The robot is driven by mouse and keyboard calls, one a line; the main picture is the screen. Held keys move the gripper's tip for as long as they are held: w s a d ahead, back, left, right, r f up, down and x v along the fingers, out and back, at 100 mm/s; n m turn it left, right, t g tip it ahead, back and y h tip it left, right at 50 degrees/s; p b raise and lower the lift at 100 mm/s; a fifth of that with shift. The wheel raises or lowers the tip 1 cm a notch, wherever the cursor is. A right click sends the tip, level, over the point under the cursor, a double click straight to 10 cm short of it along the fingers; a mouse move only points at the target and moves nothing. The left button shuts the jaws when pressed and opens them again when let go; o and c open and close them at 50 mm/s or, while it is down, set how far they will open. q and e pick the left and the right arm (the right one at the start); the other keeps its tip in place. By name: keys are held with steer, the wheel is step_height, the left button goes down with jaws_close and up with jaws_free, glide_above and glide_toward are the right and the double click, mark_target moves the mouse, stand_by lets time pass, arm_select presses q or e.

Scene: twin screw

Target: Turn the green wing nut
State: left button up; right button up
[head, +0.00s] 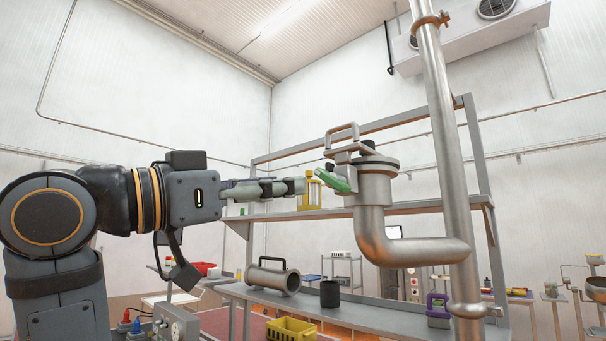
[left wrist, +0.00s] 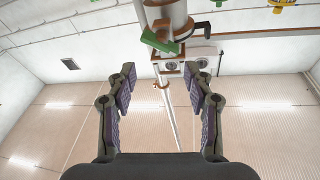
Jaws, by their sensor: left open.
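The green wing nut (head: 339,184) sits on the left side of a metal pipe fitting with a handle (head: 375,185). My left gripper (head: 303,186) reaches in from the left in the head view, its tips just left of the wing nut. In the left wrist view the green wing nut (left wrist: 160,43) lies beyond the tips, near the top middle. There my left gripper (left wrist: 161,78) is spread open, with nothing between its fingers. A gap shows between the fingertips and the wing nut. My right gripper is not in view.
A thick vertical pipe (head: 440,150) stands right of the fitting, joined by a bent pipe. A metal shelf (head: 420,206) runs behind, with a yellow item (head: 311,196) near my fingertips in the picture. Below, a bench (head: 370,311) carries a metal cylinder (head: 273,277) and a dark cup (head: 330,294).

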mark_target(328, 179)
arm_select(q)
steer(key=n, duration=0.2)
steer(key=s+r+n+y+p, duration=0.1)
steer(key=n, duration=0.2)
steer(key=r+n+y+p, duration=0.1)
steer(key=n, duration=0.1)
steer(key=shift+s+d+r+n, duration=0.15)
steer(key=shift+s+d+n, duration=0.1)
steer(key=shift+d+n, duration=0.15)
steer(key=shift+c, duration=1)
steer(key=w+d+n+p, duration=0.1)
steer(key=w+d+n, duration=0.1)
steer(key=w+d+n+y+p, duration=0.1)
steer(key=w+n+p, duration=0.1)
steer(key=w+d+n+y+p, duration=0.1)
steer(key=w+d+n+p, duration=0.1)
steer(key=w+n, duration=0.1)
steer(key=shift+d+r, duration=0.1)
steer(key=shift+d, duration=0.2)
steer(key=shift+w+d, duration=0.15)
steer(key=shift+w, duration=0.1)
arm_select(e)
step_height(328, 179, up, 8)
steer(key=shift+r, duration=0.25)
arm_select(q)
jaws_close()
